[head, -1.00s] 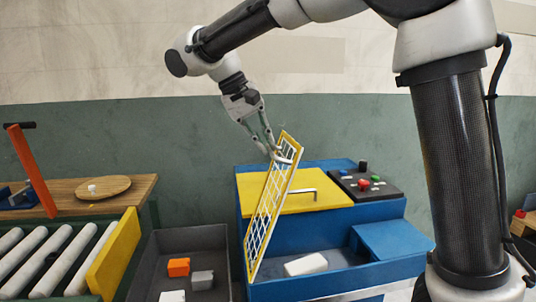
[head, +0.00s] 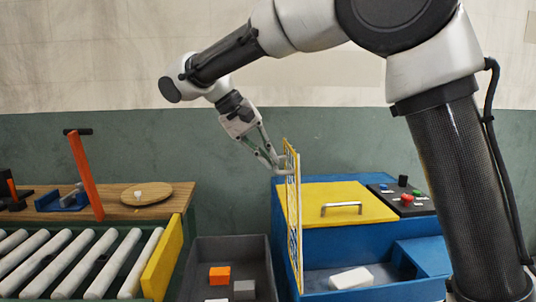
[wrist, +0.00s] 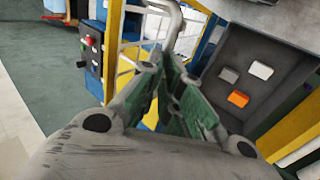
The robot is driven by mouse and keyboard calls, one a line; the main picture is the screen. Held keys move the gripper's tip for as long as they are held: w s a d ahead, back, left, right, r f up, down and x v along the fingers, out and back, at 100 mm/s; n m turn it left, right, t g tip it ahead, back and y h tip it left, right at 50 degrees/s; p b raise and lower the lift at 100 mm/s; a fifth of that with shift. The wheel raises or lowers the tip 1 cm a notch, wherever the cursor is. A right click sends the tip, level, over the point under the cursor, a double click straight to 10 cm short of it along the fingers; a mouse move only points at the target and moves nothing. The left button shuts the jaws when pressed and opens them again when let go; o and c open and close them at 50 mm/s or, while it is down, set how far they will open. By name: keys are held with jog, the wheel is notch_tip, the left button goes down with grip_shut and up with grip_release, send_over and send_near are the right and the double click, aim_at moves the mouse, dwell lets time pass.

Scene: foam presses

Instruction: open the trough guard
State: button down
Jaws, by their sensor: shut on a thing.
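The trough guard (head: 292,215) is a yellow-framed panel with a white mesh. In the head view it stands about upright, nearly edge-on, at the left side of the blue press (head: 335,262). My gripper (head: 275,166) is at the guard's upper part, shut on its handle; the wrist view shows the pale bar handle (wrist: 176,28) at the green fingertips (wrist: 168,62). The open trough (head: 378,270) shows to the guard's right, with a white block (head: 351,278) in it. The exact finger contact is partly hidden.
A grey bin (head: 232,250) with orange, grey and white blocks stands left of the press. A roller conveyor (head: 85,262) with a yellow end plate is farther left. The press has a yellow lid (head: 335,203) with a handle and a black control panel (head: 405,195).

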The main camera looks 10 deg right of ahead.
jog(key=shift+s+f, duration=0.2)
jog(key=shift+f, duration=0.9)
jog(key=c, duration=1.7)
grip_release()
jog(key=shift+w+g, duration=0.1)
jog(key=shift+g, duration=0.2)
jog(key=shift+o, duration=0.9)
jog(key=shift+w+d+f, duration=0.1)
jog(key=shift+w+f, duration=0.05)
jog(key=shift+w, duration=0.05)
jog(key=v, duration=1.2)
jog(key=shift+s+d, duration=0.1)
